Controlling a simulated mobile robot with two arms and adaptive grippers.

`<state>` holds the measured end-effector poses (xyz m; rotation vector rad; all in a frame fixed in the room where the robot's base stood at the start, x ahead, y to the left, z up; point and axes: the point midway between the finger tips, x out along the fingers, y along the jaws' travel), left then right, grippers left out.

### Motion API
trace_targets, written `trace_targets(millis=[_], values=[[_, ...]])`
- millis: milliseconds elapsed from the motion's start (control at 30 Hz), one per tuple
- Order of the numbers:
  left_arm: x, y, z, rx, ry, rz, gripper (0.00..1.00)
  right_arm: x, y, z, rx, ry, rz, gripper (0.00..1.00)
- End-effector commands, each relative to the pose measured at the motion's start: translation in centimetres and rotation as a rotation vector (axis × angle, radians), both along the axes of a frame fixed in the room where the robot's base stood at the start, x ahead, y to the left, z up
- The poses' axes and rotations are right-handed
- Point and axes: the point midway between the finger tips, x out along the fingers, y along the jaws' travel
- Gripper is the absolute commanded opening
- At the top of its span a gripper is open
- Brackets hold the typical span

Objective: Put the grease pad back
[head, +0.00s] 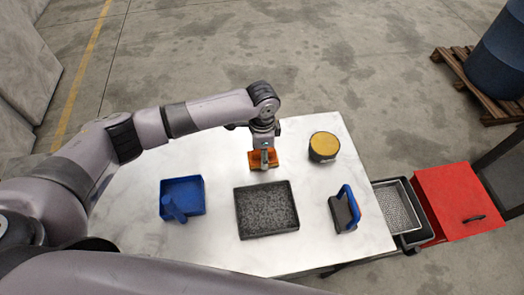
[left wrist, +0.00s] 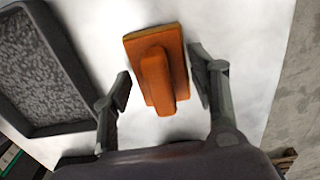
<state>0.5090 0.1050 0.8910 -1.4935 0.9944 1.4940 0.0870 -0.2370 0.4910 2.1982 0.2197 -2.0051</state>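An orange pad with a raised grip (head: 271,160) lies on the white table near its far edge; I cannot tell if it is the grease pad. It also shows in the left wrist view (left wrist: 157,76). My left gripper (head: 264,158) is right over it, pointing down. In the left wrist view its two fingers (left wrist: 161,88) stand apart on either side of the orange grip, with gaps visible, so it is open. A dark pad with a blue handle (head: 345,210) stands on the right of the table. My right gripper is not in view.
A dark tray with a grey speckled floor (head: 266,234) lies mid-table. A blue tray (head: 183,185) holding a blue item is left of it. A yellow-topped can (head: 324,146) stands at right. A red cabinet (head: 458,201) and a grey bin (head: 396,206) adjoin the table's right end.

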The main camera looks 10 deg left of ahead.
Motion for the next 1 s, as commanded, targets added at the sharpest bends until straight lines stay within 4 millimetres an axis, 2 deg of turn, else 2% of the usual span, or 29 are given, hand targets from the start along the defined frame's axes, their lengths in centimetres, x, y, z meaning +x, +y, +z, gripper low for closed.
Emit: trace_targets(millis=[133,400,533,667,1000], values=[[0.0,0.0,0.0,0.0,0.0,0.0,0.65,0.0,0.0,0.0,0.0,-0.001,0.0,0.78],[0.0,0.0,0.1,0.0,0.0,0.001,0.65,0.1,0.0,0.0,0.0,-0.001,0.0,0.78],[0.1,0.0,0.9,-0.001,-0.002,0.0,0.65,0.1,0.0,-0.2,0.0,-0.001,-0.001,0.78],[0.1,0.0,3.0,-0.002,-0.005,-0.001,0.65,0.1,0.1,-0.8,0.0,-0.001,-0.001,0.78],[0.1,0.0,10.0,-0.002,-0.004,0.0,0.65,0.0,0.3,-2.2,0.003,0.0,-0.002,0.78]])
